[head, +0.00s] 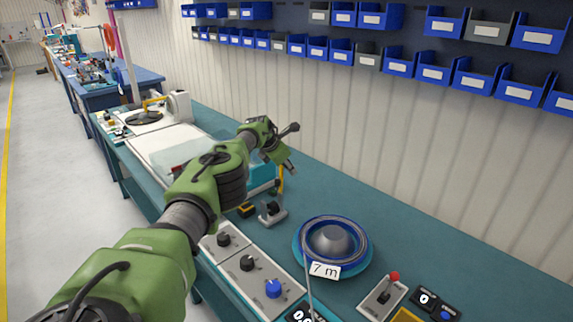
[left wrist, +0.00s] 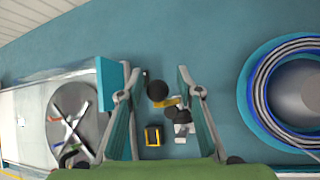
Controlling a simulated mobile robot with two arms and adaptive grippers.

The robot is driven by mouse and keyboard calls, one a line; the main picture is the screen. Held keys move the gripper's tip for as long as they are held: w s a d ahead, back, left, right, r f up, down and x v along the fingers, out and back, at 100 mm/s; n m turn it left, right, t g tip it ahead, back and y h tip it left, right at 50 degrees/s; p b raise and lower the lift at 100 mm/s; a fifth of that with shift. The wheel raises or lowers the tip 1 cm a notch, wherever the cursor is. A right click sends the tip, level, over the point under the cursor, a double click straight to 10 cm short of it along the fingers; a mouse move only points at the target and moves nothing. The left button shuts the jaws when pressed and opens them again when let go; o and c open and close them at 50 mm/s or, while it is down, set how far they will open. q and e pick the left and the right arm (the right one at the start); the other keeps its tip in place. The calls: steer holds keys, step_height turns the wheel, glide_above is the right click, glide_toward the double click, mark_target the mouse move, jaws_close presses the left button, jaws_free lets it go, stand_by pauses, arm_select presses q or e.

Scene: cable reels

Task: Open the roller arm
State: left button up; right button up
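What looks like the roller arm is a short yellow arm (head: 281,180) standing over a small grey base with a black roller (head: 272,212), left of the cable reel. In the left wrist view the yellow arm (left wrist: 168,102) shows beside a black ball-shaped knob (left wrist: 157,90) and the black roller and pale base (left wrist: 184,128). My left gripper (head: 289,151) is above the yellow arm. In the left wrist view its fingers (left wrist: 157,76) are wide apart, with the knob in the gap between them; I see no contact. The right gripper is out of view.
A blue-rimmed cable reel (head: 350,257) with a "7 m" tag lies to the right. A yellow-black block (head: 246,210) sits beside the base. A knob panel (head: 262,268) and red-tipped lever (head: 394,277) are nearer. A teal box (left wrist: 112,75) stands left of the gripper.

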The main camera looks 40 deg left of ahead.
arm_select(q)
steer(key=shift+w+r, duration=0.1)
steer(key=shift+a+r, duration=0.1)
steer(key=shift+r, duration=0.05)
steer(key=shift+s+a+r, duration=0.1)
steer(key=shift+s+r, duration=0.1)
steer(key=shift+r, duration=0.25)
steer(key=shift+s+d+r, duration=0.25)
steer(key=shift+s+r, duration=0.15)
steer(key=shift+s, duration=0.15)
steer(key=shift+v, duration=2.5)
steer(key=shift+d+f, duration=0.1)
steer(key=shift+f, duration=0.05)
